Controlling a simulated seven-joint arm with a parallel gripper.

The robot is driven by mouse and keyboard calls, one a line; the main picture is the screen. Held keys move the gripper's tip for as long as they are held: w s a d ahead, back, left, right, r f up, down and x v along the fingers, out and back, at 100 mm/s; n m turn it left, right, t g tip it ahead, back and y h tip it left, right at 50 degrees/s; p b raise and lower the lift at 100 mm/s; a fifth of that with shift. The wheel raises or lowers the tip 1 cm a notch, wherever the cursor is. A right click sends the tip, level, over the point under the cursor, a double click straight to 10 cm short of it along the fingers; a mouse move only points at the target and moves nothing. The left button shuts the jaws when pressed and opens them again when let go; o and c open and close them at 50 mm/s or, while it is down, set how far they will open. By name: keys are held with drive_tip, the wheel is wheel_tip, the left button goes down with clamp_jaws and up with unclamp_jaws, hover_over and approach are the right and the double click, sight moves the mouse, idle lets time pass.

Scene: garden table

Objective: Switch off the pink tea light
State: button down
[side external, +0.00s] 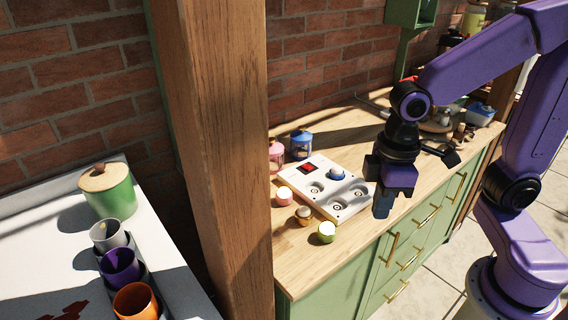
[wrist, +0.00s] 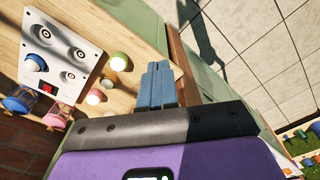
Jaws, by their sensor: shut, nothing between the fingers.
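The pink tea light (side external: 284,196) stands on the wooden counter beside the left edge of a white panel (side external: 348,208); it also shows in the wrist view (wrist: 95,97). Its top looks pale and bright there, but I cannot tell for certain whether it is lit. A brown tea light (side external: 304,215) and a green tea light (side external: 327,232) stand in a row with it. A blue one (side external: 336,174) sits on the panel. My gripper (side external: 383,208) is shut and empty, in the air to the right of the panel, apart from the tea lights; its fingers (wrist: 155,85) touch nothing.
The panel has round recesses and a red switch (side external: 309,168). A thick wooden post (side external: 215,130) rises left of the counter. The counter's front edge is clear.

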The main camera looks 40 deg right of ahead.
drive_tip(key=w+a+m, duration=0.2)
drive_tip(key=w+a, duration=0.1)
drive_tip(key=w, duration=0.6)
drive_tip(key=m, duration=0.7)
approach(284, 189)
drive_tip(key=shift+w+f, duration=0.15)
drive_tip(key=shift+w, duration=0.05)
drive_tip(key=shift+f, duration=2.75)
drive_tip(key=shift+f, duration=0.8)
drive_tip(key=shift+r, duration=4.05)
